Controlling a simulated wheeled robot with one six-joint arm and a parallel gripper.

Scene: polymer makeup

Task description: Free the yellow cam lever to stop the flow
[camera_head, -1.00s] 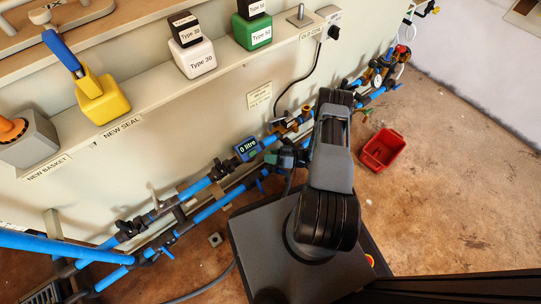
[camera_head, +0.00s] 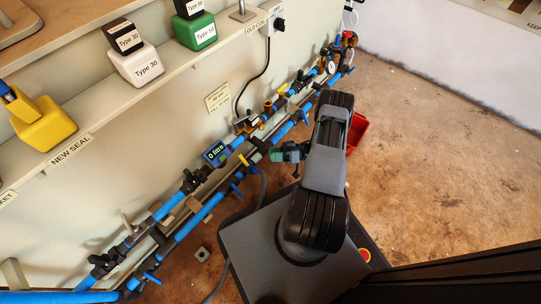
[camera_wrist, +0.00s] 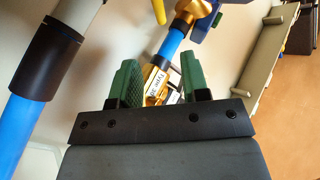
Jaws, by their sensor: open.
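A small yellow lever (camera_head: 244,160) shows on the blue pipework in the head view, just left of my gripper (camera_head: 277,153). I cannot tell for sure that it is the cam lever. In the wrist view a yellow bar (camera_wrist: 159,11) enters at the top, beyond the fingertips. My gripper's green fingers (camera_wrist: 160,82) stand apart with nothing held. A brass-coloured fitting with a white "Type" label (camera_wrist: 157,84) shows between and beyond them. Whether the fingers touch it is hard to tell.
Blue pipes with valves run along the wall, with a "0 litre" display (camera_head: 216,154) on them. A thick blue pipe with a black collar (camera_wrist: 45,62) is at the wrist view's left. A red crate (camera_head: 357,131) is partly hidden behind my arm. Open floor lies to the right.

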